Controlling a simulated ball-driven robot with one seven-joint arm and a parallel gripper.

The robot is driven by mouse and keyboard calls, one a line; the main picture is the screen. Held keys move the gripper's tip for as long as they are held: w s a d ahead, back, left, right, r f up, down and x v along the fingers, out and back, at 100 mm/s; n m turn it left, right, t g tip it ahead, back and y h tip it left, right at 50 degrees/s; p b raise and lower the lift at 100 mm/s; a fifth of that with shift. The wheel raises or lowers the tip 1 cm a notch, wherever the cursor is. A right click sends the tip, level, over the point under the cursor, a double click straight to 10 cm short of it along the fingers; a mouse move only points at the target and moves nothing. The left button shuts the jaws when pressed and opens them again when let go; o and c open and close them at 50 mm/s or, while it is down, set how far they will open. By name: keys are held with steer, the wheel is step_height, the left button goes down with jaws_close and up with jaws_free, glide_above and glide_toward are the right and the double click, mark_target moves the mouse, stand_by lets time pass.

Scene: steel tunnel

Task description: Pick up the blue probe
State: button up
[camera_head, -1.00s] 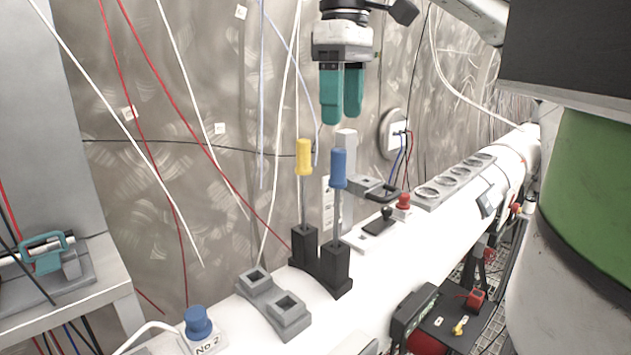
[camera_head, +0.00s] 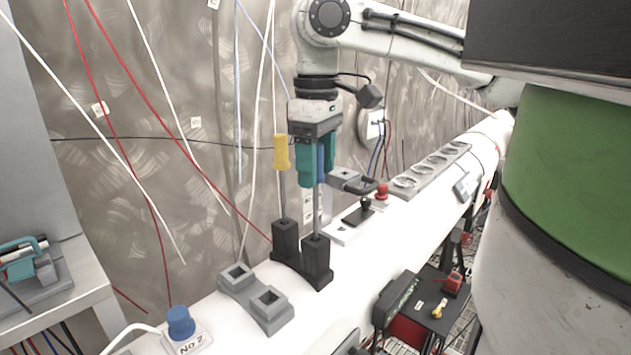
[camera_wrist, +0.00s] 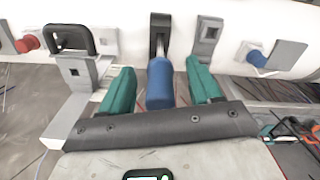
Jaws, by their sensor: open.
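The blue probe (camera_head: 320,165) stands upright in the right-hand black holder (camera_head: 317,268) on the white pipe-like bench. My gripper (camera_head: 317,166) is over it, pointing down, with its teal fingers on either side of the blue handle. In the wrist view the blue handle (camera_wrist: 160,84) lies between the two open fingers (camera_wrist: 162,88), with a visible gap on each side. The fingers hide part of the handle in the head view. A yellow probe (camera_head: 281,153) stands upright in the other black holder (camera_head: 285,238), just left of my gripper.
A grey two-socket block (camera_head: 253,298) sits in front of the holders. A blue knob (camera_head: 180,322) marked No 2 is at the front left. A grey handle (camera_head: 352,181) and a red button (camera_head: 382,190) lie just right of the gripper. Loose wires hang along the wall.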

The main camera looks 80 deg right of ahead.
jaws_close()
stand_by(0.6)
